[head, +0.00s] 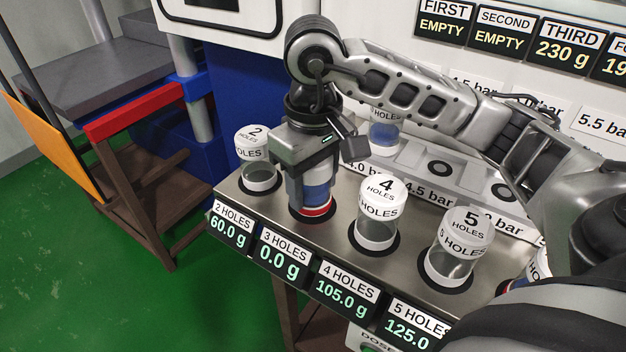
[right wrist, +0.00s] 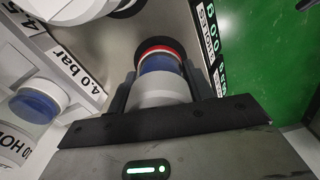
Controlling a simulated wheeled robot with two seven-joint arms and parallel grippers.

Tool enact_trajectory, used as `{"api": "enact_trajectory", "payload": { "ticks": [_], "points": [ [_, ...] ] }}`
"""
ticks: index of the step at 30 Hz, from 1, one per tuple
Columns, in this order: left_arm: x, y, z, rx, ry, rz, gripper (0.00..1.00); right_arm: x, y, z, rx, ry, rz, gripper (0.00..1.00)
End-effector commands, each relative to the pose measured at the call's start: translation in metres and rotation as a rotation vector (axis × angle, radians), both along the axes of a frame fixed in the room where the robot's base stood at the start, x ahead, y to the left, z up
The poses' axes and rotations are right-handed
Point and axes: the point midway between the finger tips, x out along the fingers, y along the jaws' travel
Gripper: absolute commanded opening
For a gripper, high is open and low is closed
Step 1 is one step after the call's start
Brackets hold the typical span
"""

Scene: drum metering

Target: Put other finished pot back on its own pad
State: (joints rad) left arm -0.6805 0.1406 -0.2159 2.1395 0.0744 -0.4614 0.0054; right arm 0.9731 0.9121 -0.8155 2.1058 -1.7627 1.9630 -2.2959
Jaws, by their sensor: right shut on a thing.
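My right gripper (head: 312,190) points down over the scale bench and is shut on a pot (head: 315,211) with blue contents and a red band at its lower end. The pot is upright at the black round pad behind the 3 HOLES display (head: 282,256), which reads 0.0 g. In the right wrist view the pot (right wrist: 161,68) sits between the fingers, its red end over the black pad (right wrist: 132,62). I cannot tell whether it touches the pad. The gripper hides its upper part and label. My left gripper is not in view.
The 2 HOLES pot (head: 258,160), 4 HOLES pot (head: 380,215) and 5 HOLES pot (head: 458,250) stand on neighbouring pads. A blue-filled pot (head: 385,132) stands behind, on the row with bar labels. Other places in that row are bare. My right arm spans the bench's right side.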

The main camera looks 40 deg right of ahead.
Motion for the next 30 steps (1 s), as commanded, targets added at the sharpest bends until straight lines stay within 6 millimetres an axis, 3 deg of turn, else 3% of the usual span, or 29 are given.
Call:
{"api": "enact_trajectory", "payload": {
  "ticks": [10,11,13,23,26,30],
  "points": [
    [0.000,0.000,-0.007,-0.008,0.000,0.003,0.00,0.000,0.000,-0.005,0.000,-0.002,0.000,0.20],
    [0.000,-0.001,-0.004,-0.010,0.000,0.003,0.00,0.000,0.000,-0.004,0.000,-0.001,0.000,0.57],
    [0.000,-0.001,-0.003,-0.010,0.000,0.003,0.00,0.000,0.000,-0.003,0.001,0.000,0.000,0.73],
    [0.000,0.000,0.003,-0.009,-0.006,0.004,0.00,0.000,0.000,0.000,0.001,0.000,0.000,0.73],
    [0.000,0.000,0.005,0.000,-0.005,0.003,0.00,0.001,0.000,0.008,0.002,-0.004,0.000,0.73],
    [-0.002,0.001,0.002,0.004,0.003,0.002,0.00,0.001,0.001,0.036,0.001,-0.008,0.001,0.73]
  ]
}}
